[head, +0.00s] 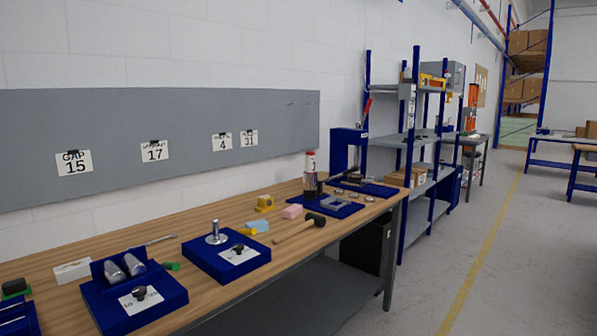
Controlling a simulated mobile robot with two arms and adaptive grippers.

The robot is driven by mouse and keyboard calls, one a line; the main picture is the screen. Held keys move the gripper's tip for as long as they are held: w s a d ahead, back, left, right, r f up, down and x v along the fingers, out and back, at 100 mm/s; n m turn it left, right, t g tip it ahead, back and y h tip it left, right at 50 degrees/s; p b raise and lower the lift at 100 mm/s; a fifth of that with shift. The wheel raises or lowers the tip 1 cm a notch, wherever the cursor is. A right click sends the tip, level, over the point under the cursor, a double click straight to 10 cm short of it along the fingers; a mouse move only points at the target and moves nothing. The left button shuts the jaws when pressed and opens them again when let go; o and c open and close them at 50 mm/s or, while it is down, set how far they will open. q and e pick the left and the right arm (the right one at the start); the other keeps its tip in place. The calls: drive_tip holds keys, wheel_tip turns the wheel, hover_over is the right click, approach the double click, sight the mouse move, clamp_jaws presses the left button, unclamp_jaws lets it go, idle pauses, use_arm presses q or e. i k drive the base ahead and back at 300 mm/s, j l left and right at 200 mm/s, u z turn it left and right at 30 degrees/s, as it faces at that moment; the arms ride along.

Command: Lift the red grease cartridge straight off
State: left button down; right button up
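A small red-and-white cylinder (310,162), which looks like the red grease cartridge, stands upright toward the far end of the wooden bench. It rests on top of a dark cylinder (310,187), and a dark mark shows on its white part. Whether it only rests there or sits partly inside the dark cylinder cannot be told at this size. Neither of my grippers is in view.
A blue press (341,146) stands behind the cartridge. Shelving (392,135) is beyond. The floor (500,270) at right is clear.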

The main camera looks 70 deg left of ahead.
sight(310, 155)
drive_tip(key=u, duration=2.85)
drive_tip(key=i+l+u, duration=0.5)
drive_tip(key=u, duration=0.2)
drive_tip(key=i+l+u, duration=0.15)
drive_tip(key=l+u, duration=0.2)
